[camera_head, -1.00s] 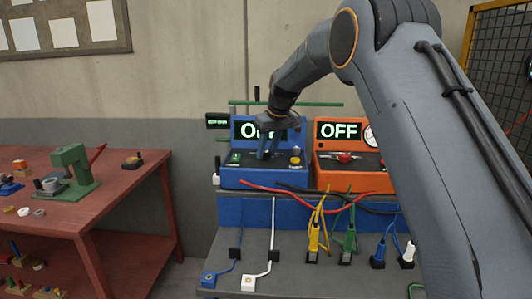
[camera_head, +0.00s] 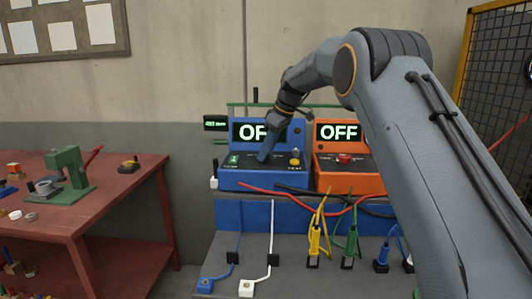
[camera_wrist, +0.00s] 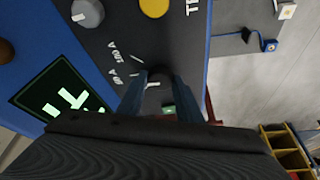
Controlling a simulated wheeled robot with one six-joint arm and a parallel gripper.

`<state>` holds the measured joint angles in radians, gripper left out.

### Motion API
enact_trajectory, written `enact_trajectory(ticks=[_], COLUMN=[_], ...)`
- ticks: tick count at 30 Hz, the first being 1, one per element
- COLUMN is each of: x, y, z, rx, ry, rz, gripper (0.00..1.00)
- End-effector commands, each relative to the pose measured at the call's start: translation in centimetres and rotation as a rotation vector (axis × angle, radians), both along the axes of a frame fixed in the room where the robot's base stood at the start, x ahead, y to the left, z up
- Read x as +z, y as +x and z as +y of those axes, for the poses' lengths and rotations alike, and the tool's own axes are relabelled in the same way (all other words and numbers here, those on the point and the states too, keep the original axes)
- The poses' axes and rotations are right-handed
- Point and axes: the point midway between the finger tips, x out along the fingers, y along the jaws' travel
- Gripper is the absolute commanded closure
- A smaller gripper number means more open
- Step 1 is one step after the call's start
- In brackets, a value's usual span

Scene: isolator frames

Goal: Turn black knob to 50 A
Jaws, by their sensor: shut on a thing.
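The blue device (camera_head: 225,178) stands on the bench with a display (camera_head: 250,131) whose visible part reads "OF"; my arm covers the rest. My gripper (camera_head: 264,157) reaches down to its dark sloped panel. In the wrist view, its blue fingers (camera_wrist: 158,80) are closed around the black knob (camera_wrist: 157,72), which is mostly hidden between them. Scale labels, one of which looks like "100 A", are printed beside the knob. I cannot read the knob's pointer. A grey knob (camera_wrist: 88,13) and a yellow button (camera_wrist: 154,7) sit on the same panel.
An orange device (camera_head: 340,178) reading "OFF" stands close at right. Red and black cables (camera_head: 300,196) run in front. Plugs and sockets (camera_head: 314,241) stand on the grey bench below. A red table (camera_head: 80,210) is at left.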

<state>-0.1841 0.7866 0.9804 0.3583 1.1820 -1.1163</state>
Motion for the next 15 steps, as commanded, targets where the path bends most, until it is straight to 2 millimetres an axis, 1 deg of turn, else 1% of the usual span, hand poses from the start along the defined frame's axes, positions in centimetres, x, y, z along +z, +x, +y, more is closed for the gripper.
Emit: enact_trajectory(ticks=[11, 12, 15], x=[0.15, 0.15, 0.12], y=[0.07, 0.06, 0.05], z=[0.01, 0.01, 0.02], rx=[0.003, 0.003, 0.004], ry=[0.001, 0.001, 0.001], rz=[-0.003, -0.003, -0.002], gripper=[0.9, 0.65, 0.49])
